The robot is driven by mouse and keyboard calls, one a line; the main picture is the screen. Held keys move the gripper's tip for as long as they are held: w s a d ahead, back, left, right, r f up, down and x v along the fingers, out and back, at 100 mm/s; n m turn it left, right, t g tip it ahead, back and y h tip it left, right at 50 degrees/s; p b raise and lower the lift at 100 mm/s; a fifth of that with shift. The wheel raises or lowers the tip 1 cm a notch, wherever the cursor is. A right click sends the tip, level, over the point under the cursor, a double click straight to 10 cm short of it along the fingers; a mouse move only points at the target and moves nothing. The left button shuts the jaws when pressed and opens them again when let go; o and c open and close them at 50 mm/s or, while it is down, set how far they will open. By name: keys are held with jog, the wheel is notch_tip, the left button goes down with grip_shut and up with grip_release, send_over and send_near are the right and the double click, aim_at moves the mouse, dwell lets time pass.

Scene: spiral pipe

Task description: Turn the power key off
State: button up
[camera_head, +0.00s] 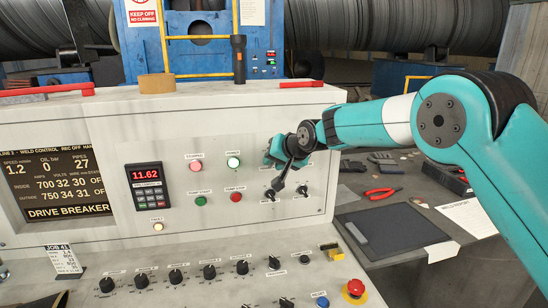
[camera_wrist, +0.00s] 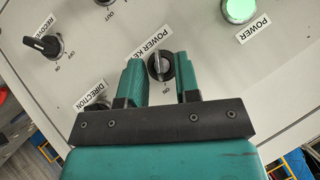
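The power key (camera_wrist: 160,66) is a dark round knob with a light grip bar, beside its POWER KEY label in the wrist view. Its grip bar points roughly along the fingers, towards the ON mark below it. My gripper (camera_wrist: 162,76) is open, with one teal finger on each side of the key and a gap to each. I cannot tell how deep the fingertips reach. In the head view my gripper (camera_head: 272,157) is at the panel's right part and hides the key. The green POWER light (camera_wrist: 239,10) is lit; it also shows in the head view (camera_head: 233,162).
A RECOVERY knob (camera_wrist: 42,46) and a DIRECTION label (camera_wrist: 90,96) are near the key. Green (camera_head: 200,201) and red (camera_head: 236,197) buttons sit left of my gripper. A red emergency button (camera_head: 355,288) stands on the lower desk. A dark side table with pliers (camera_head: 382,193) is right.

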jog(key=shift+w+a+f, duration=0.1)
jog(key=shift+c, duration=0.4)
grip_shut()
